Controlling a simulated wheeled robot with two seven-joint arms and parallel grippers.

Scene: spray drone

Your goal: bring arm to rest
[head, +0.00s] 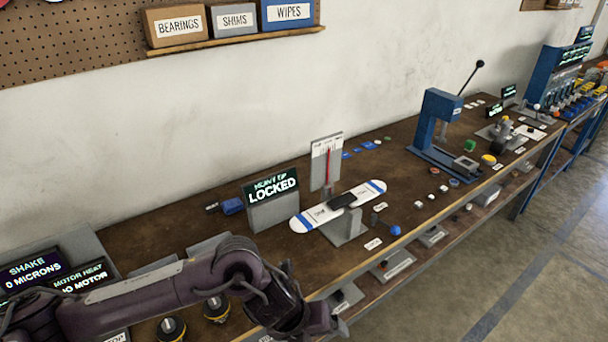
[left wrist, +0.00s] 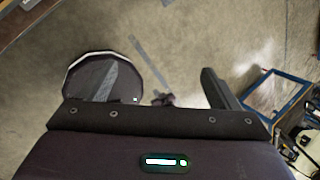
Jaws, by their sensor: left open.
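My left arm (head: 150,290) comes in from the left across the front of the workbench (head: 150,235). Its dark purple left gripper (head: 325,320) hangs at the bench's front edge, near the bottom of the head view. The gripper is open, with nothing seen between its fingers. In the left wrist view a dark finger stands up at the right, with bare floor (left wrist: 180,45) beyond it. My right gripper is in neither view.
A white board with blue bands (head: 318,213) rests on a grey stand, beside a LOCKED display (head: 271,200). A blue press (head: 437,125) stands farther right. Dark round knobs (head: 216,308) sit close to my left forearm. Open floor (head: 540,270) lies right of the bench.

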